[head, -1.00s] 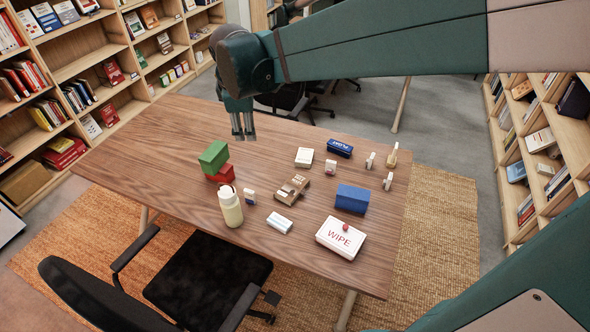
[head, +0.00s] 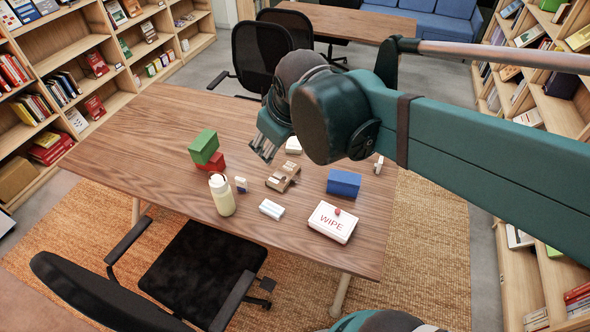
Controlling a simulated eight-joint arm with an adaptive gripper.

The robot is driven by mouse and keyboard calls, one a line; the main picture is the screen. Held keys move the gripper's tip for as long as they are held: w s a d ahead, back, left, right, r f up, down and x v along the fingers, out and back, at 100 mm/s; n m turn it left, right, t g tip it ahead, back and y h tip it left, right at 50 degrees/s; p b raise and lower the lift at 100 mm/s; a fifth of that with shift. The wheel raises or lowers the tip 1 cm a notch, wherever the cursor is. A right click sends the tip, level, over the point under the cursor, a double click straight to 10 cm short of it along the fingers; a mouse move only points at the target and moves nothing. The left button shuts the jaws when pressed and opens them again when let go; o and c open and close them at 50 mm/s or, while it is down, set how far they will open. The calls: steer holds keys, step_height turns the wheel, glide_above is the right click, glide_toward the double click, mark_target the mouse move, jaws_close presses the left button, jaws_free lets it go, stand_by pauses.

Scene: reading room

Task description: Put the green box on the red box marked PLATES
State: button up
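The green box (head: 204,146) rests on top of a red box (head: 212,163) on the left part of the table. The green box sits askew, overhanging the red one to the upper left, and looks tilted. No marking on the red box can be read from here. My gripper (head: 262,152) is above the table, to the right of the two boxes and apart from them. Nothing shows held in it, but the finger gap is too small to judge.
A cream bottle (head: 222,196) stands just in front of the red box. A tan block (head: 283,177), a blue box (head: 343,183), a white WIPE box (head: 332,222) and small white items lie to the right. The table's left side (head: 130,135) is clear. Black chairs stand around the table.

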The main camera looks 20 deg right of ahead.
steer(key=s+d+f+m+t, duration=0.1)
steer(key=s+f+m, duration=0.2)
steer(key=s+m, duration=0.2)
steer(key=s, duration=0.3)
steer(key=shift+s+d+f, duration=0.15)
steer(key=shift+s+f, duration=0.05)
steer(key=shift+s, duration=0.15)
steer(key=shift+f, duration=0.15)
step_height(320, 180, down, 20)
steer(key=b, duration=2)
stand_by(3.8)
